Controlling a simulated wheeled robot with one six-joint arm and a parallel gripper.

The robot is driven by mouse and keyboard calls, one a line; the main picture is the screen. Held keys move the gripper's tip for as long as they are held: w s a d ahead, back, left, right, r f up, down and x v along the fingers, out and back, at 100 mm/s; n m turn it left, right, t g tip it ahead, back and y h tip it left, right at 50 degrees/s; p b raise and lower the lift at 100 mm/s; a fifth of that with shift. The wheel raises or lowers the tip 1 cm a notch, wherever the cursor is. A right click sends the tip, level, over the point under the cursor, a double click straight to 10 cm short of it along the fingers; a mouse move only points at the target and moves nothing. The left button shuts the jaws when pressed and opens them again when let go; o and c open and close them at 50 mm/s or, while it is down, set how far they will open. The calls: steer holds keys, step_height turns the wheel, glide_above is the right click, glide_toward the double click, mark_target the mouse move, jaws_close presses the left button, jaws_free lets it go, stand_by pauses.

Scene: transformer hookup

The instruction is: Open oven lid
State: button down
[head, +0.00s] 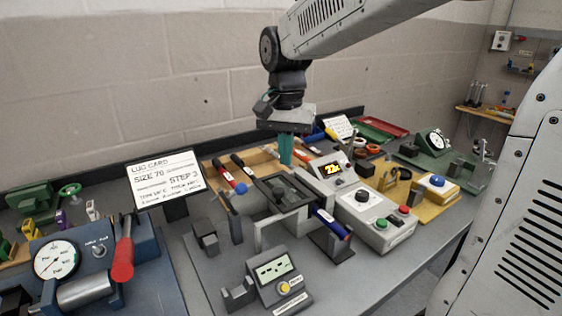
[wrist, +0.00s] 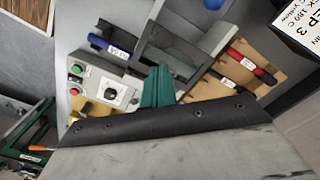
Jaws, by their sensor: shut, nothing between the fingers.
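The oven looks like a dark square-framed unit (head: 283,192) on a light grey stand, in the middle of the bench. A blue ball knob (head: 241,188) stands at its left side; I cannot tell for sure that it belongs to the lid. In the wrist view the dark frame (wrist: 190,48) is near the top centre, and the blue knob (wrist: 213,4) is cut by the top edge. My gripper (head: 286,162) has green fingers, shut and empty, pointing down above and behind the frame. The fingers (wrist: 158,80) also show in the wrist view, apart from the knob. The lid's position is unclear.
A grey control box (head: 370,212) with a lit display, black dial and buttons stands right of the oven. A lug card (head: 168,180) stands at left, beside a blue press with a red lever (head: 122,250). Labelled cables (head: 334,224) and a wooden rack surround the oven.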

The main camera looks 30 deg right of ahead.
steer(key=w+d+m+y, duration=0.1)
steer(key=w+d+m, duration=0.1)
steer(key=w+d, duration=0.3)
steer(key=g+y, duration=0.2)
glide_above(286, 195)
steer(key=w+d, duration=0.2)
steer(key=d, duration=0.1)
steer(key=shift+m, duration=0.4)
step_height(286, 195, down, 6)
steer(key=shift+f, duration=0.15)
steer(key=shift+s+a, duration=0.65)
steer(key=shift+a, duration=0.35)
steer(key=shift+s+a+f, duration=0.1)
steer(key=shift+s+a, duration=0.2)
steer(key=shift+a, duration=0.15)
